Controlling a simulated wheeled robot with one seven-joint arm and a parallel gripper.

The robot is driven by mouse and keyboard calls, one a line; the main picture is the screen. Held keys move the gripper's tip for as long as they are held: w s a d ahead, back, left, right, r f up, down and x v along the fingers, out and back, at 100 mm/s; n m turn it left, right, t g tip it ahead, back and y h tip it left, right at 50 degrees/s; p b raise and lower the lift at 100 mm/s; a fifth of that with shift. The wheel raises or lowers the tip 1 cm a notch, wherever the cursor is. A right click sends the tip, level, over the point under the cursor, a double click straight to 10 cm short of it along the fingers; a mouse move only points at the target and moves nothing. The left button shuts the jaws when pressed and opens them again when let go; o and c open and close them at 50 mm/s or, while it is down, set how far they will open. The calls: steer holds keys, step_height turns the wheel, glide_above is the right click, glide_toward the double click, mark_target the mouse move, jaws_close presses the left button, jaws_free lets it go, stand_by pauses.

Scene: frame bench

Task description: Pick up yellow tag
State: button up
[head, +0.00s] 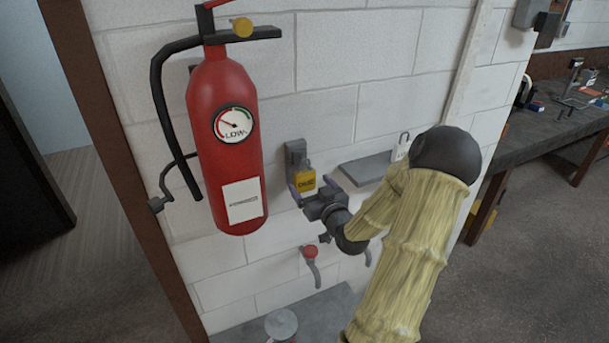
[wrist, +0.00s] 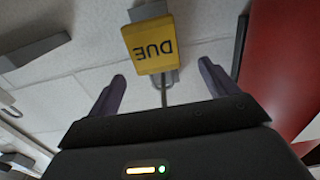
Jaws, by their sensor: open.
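The yellow tag (head: 306,181) hangs on the white block wall at a grey bracket (head: 296,153), right of the fire extinguisher. Dark lettering is on it; in the wrist view the yellow tag (wrist: 150,46) reads "DUE" upside down. My gripper (head: 312,186) is in front of the wall at the tag.
A red fire extinguisher (head: 228,140) with a "LOW" gauge hangs close on the left. A grey shelf (head: 367,168) with a white padlock-like tag (head: 401,147) is to the right. A red-knobbed lever (head: 311,262) is below. A cluttered bench (head: 545,125) stands far right.

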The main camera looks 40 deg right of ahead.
mark_target(306, 176)
steer(key=shift+w+d, duration=0.15)
steer(key=shift+w, duration=0.3)
steer(key=shift+s, duration=0.1)
steer(key=shift+w+d+r+p, duration=0.1)
steer(key=shift+w+d+p, duration=0.05)
steer(key=shift+w+p, duration=0.45)
steer(key=p+x, duration=0.2)
steer(key=x, duration=0.1)
steer(key=shift+d, duration=0.2)
steer(key=shift+w+d+f, duration=0.1)
steer(key=shift+w+f, duration=0.1)
steer(key=shift+w, duration=0.3)
steer(key=shift+c, duration=0.4)
steer(key=c, duration=1)
